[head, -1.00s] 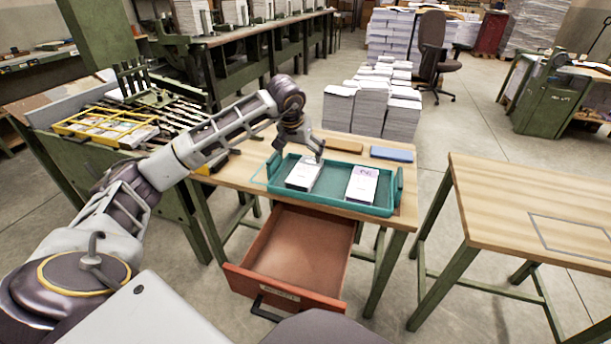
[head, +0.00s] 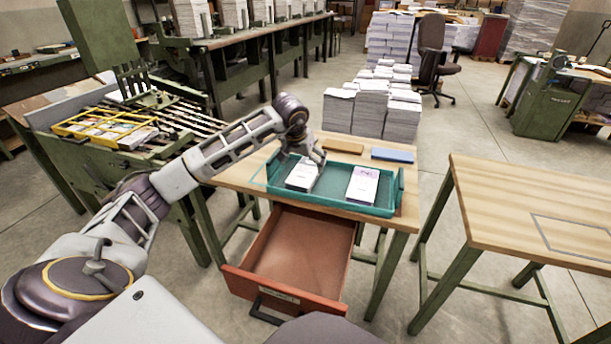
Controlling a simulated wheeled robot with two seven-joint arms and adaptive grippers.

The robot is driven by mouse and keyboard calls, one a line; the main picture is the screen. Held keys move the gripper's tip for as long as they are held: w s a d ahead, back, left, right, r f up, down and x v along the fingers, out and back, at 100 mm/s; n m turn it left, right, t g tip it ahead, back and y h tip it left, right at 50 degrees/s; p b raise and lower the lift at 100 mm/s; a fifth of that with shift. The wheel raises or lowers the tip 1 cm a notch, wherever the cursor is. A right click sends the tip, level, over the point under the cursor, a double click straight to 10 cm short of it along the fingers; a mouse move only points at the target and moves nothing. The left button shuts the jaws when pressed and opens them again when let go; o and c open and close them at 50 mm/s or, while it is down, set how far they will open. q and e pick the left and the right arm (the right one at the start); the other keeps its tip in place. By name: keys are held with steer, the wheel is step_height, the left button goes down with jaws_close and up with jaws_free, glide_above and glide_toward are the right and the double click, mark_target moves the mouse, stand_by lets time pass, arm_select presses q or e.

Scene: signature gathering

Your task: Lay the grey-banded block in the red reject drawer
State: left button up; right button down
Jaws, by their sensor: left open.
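Two white paper blocks lie in a teal tray (head: 330,204) on the wooden table. The left block (head: 301,177) has a faint greyish mark, and the right block (head: 363,185) has a pinkish mark. Which one has the grey band is too small to tell. My left gripper (head: 305,162) is open, over the far end of the left block, partly covering it; whether it touches the block cannot be told. The red drawer (head: 302,250) under the table is pulled open and empty. My right gripper is not in view.
A tan strip (head: 342,146) and a blue strip (head: 392,155) lie behind the tray. A second wooden table (head: 500,200) stands to the right across a gap. A machine with a yellow-framed rack (head: 105,130) stands at the left. Paper stacks (head: 370,112) stand behind the table.

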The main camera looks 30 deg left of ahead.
mark_target(305, 171)
arm_select(q)
steer(key=shift+w+f, duration=0.15)
steer(key=shift+f, duration=0.45)
steer(key=shift+b+x, duration=0.5)
steer(key=shift+x, duration=0.4)
steer(key=shift+w+f, duration=0.1)
steer(key=shift+f, duration=0.25)
steer(key=shift+w+a+f, duration=0.1)
steer(key=shift+f, duration=0.15)
steer(key=shift+w+f, duration=0.1)
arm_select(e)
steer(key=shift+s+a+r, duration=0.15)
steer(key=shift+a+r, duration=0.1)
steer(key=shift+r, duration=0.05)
arm_select(q)
steer(key=shift+c, duration=0.6)
steer(key=c, duration=1.2)
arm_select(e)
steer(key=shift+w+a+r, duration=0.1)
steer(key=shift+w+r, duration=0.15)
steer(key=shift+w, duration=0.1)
